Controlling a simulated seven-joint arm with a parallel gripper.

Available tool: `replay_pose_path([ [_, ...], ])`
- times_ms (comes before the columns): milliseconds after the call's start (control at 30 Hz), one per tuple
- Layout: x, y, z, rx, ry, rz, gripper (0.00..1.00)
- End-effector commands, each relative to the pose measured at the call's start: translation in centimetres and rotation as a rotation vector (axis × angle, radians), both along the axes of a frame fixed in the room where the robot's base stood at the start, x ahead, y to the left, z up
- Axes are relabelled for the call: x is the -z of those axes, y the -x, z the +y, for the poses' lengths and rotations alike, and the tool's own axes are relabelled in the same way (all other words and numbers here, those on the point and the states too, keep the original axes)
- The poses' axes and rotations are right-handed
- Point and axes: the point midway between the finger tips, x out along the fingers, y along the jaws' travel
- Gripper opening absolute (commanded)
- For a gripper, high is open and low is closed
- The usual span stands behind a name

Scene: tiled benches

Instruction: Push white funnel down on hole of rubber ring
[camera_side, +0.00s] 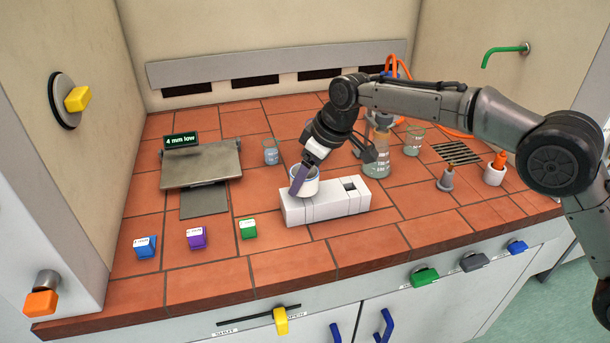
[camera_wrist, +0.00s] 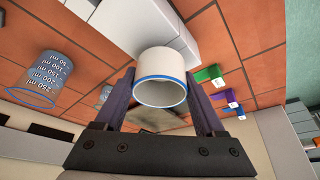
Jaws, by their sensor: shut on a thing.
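The white funnel (camera_side: 307,183) is a short round cup with a blue rim. It stands upright at the left part of a white block (camera_side: 335,207); its lower end is hidden. My gripper (camera_side: 301,179) is shut on it, with its purple-grey fingers on either side. The wrist view shows the funnel (camera_wrist: 161,65) between both fingers, its rim towards the camera. A conical glass flask (camera_side: 377,158) stands behind and right of the block, its top partly hidden by my arm. I cannot clearly make out the rubber ring; something grey shows at the flask's neck.
A square dark hole (camera_side: 349,186) is in the block's right part. A beaker (camera_side: 413,142), a grey cone (camera_side: 446,179) and a white pot (camera_side: 494,172) stand to the right. A small beaker (camera_side: 271,151) and a metal plate (camera_side: 201,164) are left.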

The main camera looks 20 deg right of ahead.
Motion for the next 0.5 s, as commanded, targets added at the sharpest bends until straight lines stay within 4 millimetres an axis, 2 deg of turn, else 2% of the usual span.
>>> replay_pose_path([
  [400, 0.34, -0.01, 0.01, -0.001, -0.001, -0.002, 0.01],
  [433, 0.34, -0.01, 0.01, -0.001, 0.0, -0.001, 0.77],
  [500, 0.35, -0.01, 0.01, -0.001, 0.0, -0.001, 0.9],
])
